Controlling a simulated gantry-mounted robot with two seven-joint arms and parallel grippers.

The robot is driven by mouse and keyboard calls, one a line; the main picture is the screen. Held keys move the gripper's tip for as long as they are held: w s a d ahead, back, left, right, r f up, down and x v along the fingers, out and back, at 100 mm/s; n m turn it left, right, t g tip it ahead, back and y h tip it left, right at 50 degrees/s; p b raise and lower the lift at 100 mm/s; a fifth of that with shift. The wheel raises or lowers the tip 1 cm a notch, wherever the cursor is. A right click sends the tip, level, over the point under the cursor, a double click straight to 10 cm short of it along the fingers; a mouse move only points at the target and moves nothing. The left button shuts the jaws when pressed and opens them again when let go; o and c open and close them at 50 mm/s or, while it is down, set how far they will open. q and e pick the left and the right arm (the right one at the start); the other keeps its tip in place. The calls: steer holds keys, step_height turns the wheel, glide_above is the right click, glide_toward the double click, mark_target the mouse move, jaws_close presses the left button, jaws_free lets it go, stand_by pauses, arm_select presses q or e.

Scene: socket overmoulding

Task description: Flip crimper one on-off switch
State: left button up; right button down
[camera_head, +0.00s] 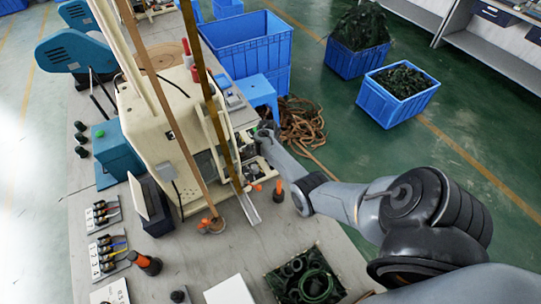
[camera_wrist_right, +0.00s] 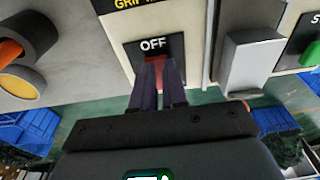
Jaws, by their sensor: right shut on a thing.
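Crimper one appears to be the cream machine (camera_head: 150,125) left of centre in the head view. My right arm comes in from the right, and its gripper (camera_head: 264,130) is at the machine's right side, small in that view. In the right wrist view, a black plate marked OFF (camera_wrist_right: 153,45) sits on the cream panel. The red switch (camera_wrist_right: 172,73) is just below the lettering. My right gripper (camera_wrist_right: 157,88) is shut on the red switch, and its dark fingers hide much of it. My left gripper is not in view.
In the right wrist view, a grey box-shaped cover (camera_wrist_right: 250,62) and a green button (camera_wrist_right: 312,53) are right of the switch. Blue crates (camera_head: 250,42) stand behind the bench. A dark tray (camera_head: 305,282) and a white box (camera_head: 230,291) are at the bench front.

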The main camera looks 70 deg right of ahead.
steer(key=shift+s+d+f, duration=0.15)
steer(key=shift+s+f, duration=0.45)
steer(key=shift+w+r+p, duration=0.1)
steer(key=shift+r+p, duration=0.7)
steer(key=r+p, duration=0.3)
steer(key=r, duration=0.1)
steer(key=shift+w+p, duration=0.3)
steer(key=shift+p, duration=0.05)
step_height(320, 180, up, 10)
steer(key=w+a+p, duration=0.1)
steer(key=p, duration=0.1)
steer(key=shift+w+a+f, duration=0.2)
steer(key=shift+a, duration=0.05)
steer(key=shift+s, duration=0.1)
